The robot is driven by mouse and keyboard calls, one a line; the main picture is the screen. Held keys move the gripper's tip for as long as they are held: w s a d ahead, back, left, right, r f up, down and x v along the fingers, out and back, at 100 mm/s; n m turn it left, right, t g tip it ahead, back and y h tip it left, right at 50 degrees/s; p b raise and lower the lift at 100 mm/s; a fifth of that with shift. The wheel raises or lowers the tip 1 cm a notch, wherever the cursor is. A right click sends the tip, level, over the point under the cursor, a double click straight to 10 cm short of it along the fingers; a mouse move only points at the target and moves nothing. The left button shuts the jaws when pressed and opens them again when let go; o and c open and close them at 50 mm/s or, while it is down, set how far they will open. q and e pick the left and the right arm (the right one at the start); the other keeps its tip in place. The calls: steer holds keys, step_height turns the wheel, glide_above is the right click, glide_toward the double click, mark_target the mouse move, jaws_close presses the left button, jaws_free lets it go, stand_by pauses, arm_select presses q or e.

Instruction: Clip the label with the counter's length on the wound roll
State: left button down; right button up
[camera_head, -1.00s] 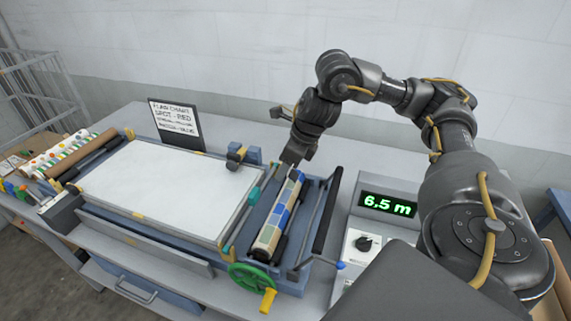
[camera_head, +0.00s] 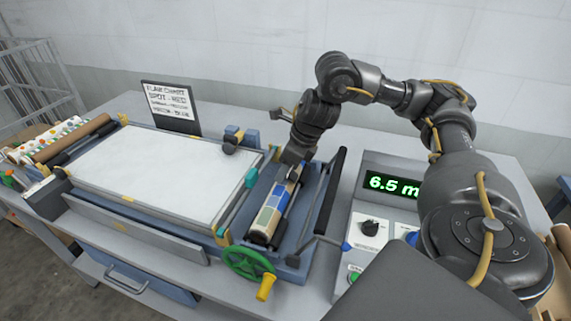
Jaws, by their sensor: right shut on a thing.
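The wound roll (camera_head: 270,211), with blue, green and tan patches, lies lengthwise in the blue frame at the right of the press. My right gripper (camera_head: 293,166) points down at the roll's far end, its fingers mostly hidden by its own body. It is shut, and the roll's far end is what shows at its jaws. The counter (camera_head: 391,184) reads 6.5 m in green digits, its right edge covered by my right arm. I cannot make out a label at the roll or in the jaws. My left gripper is out of view.
A green handwheel (camera_head: 249,263) with a yellow handle stands at the press's front. A white flat bed (camera_head: 150,174) lies left of the roll. A chart sign (camera_head: 170,106) stands behind it. A dark bar (camera_head: 331,190) runs close along the roll's right side.

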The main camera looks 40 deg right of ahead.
steer(key=shift+f, duration=0.45)
stand_by(0.3)
steer(key=o, duration=1)
steer(key=shift+r, duration=0.1)
steer(key=p+v, duration=0.5)
steer(key=v, duration=0.5)
steer(key=shift+s+r, duration=0.15)
steer(key=shift+r, duration=0.2)
steer(key=shift+a+f, duration=0.1)
steer(key=shift+a, duration=0.05)
